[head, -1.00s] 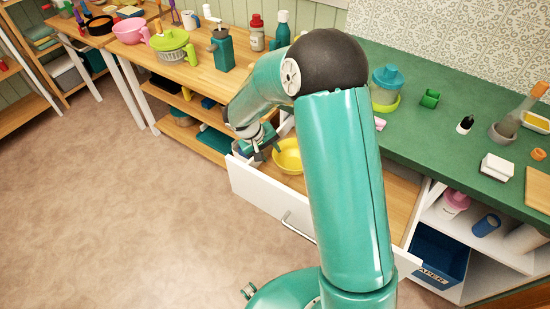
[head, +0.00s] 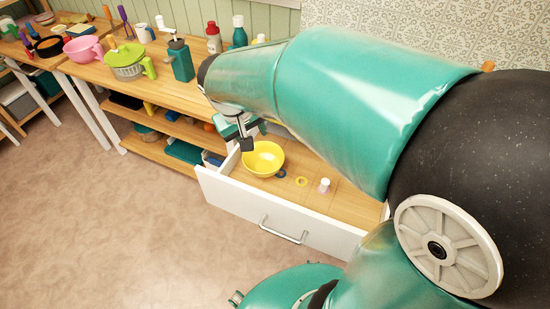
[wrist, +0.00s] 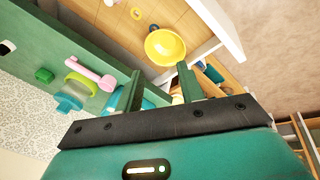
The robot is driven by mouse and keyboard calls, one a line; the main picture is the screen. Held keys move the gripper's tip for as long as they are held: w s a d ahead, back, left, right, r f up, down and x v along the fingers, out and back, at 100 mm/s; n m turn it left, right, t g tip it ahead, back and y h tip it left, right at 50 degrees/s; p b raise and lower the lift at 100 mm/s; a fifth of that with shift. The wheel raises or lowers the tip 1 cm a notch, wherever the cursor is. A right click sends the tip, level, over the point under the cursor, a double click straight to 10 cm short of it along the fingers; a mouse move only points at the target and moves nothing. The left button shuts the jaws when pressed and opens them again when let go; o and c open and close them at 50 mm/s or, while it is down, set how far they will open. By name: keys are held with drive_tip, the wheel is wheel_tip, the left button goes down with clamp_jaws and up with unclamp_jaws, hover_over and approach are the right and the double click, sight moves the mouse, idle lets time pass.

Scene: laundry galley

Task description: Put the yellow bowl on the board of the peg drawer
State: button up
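The yellow bowl (head: 263,159) sits upright on the wooden board (head: 338,208) inside the open white-fronted drawer, at the board's left end. In the wrist view the bowl (wrist: 166,46) lies beyond my fingertips, with its inside facing me. My gripper (head: 247,140) is by the bowl's left rear rim in the head view. In the wrist view my gripper (wrist: 160,68) has its two green fingers spread with nothing between them. I cannot tell exactly how near the fingertips are to the rim.
A dark ring (head: 281,174), a yellow ring (head: 301,181) and a small white-topped item (head: 324,185) are on the board right of the bowl. The floor (head: 110,220) in front is clear.

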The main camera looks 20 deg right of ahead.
drive_tip(key=s+r+t+y, duration=0.1)
drive_tip(key=s+r, duration=0.2)
drive_tip(key=s, duration=0.4)
drive_tip(key=s+r+t+y, duration=0.2)
drive_tip(key=s+r, duration=0.1)
drive_tip(key=s, duration=0.4)
drive_tip(key=shift+s+m, duration=0.15)
drive_tip(key=shift+m, duration=0.25)
drive_tip(key=shift+a+r, duration=0.1)
